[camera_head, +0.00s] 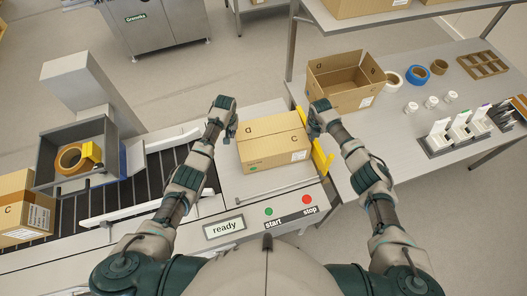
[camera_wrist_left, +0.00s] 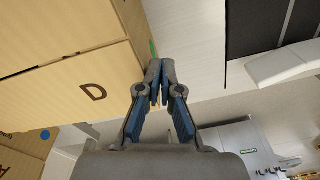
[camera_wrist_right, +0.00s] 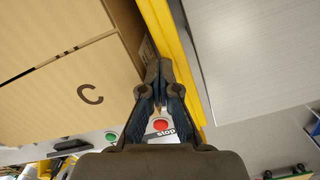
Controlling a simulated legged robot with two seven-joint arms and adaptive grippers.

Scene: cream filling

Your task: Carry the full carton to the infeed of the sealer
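A closed brown carton (camera_head: 275,152) stands on the light plate in front of me, between my two grippers. Its contents are hidden. The sealer (camera_head: 48,152), holding a tape roll (camera_head: 70,159), is at the left, over a dark roller conveyor (camera_head: 160,178). My left gripper (camera_head: 222,106) is at the carton's left side, with its fingers together and nothing visible between them; the carton also shows in the left wrist view (camera_wrist_left: 55,95). My right gripper (camera_head: 318,108) is at the carton's right side, fingers also together and empty. Whether either touches the carton is unclear.
A yellow guide (camera_head: 322,157) stands right of the carton. White rails (camera_head: 128,208) border the conveyor. Another carton (camera_head: 22,207) is at the far left. An open carton (camera_head: 345,98), tape rolls (camera_head: 416,75) and small white jars (camera_head: 431,102) occupy the right table.

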